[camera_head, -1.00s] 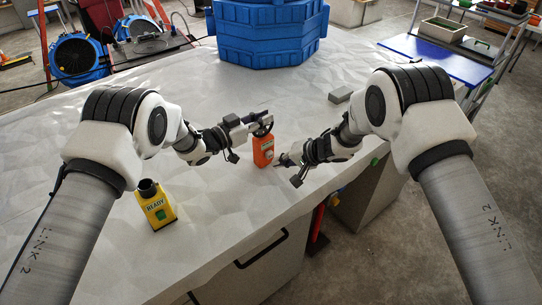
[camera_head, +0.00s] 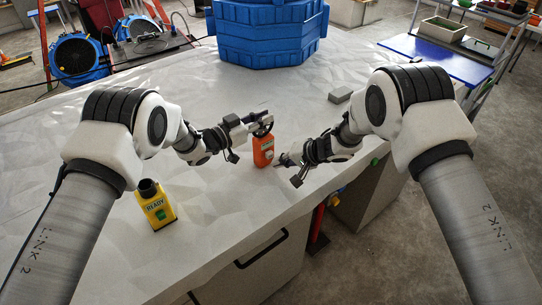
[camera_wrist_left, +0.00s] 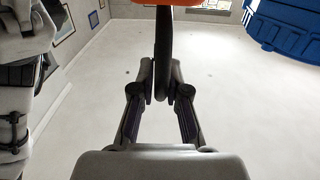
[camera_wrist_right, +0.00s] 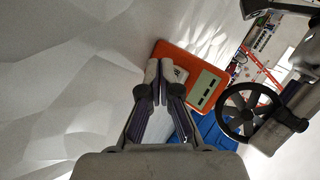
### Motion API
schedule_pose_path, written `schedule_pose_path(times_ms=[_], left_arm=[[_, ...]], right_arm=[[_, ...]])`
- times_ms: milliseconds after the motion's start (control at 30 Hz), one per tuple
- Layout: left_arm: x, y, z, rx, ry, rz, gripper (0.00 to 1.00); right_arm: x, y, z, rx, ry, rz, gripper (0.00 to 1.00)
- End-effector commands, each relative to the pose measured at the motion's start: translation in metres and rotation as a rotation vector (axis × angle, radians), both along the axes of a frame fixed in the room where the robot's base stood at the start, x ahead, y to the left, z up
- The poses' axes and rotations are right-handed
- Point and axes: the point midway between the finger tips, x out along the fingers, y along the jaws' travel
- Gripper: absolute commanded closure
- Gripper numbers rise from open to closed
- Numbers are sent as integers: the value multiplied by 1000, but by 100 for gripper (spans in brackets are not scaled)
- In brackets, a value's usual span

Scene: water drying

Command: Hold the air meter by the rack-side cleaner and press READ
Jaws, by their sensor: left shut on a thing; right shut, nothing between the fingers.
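The orange air meter (camera_head: 263,152) is upright near the right edge of the white table, with a dark round fan wheel at its top. My right gripper (camera_head: 281,161) is shut and empty, beside the meter's lower right. In the right wrist view the meter (camera_wrist_right: 205,92) shows a pale display and a small light label or button patch, partly hidden by my right fingertips (camera_wrist_right: 161,72). I cannot tell whether they touch it. I cannot read READ.
A yellow device marked READY (camera_head: 156,206), with a green button, stands at the table's front left. A large blue ribbed tub (camera_head: 268,35) is at the back. A grey block (camera_head: 340,95) lies behind my right arm. A blue fan unit (camera_head: 78,57) stands beyond the table.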

Motion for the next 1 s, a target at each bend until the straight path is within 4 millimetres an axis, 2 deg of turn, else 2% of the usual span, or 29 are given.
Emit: schedule_pose_path(times_ms=[1000], left_arm=[[0,0,-1,1,2,0,100]], right_arm=[[9,7,0,1,0,0,100]])
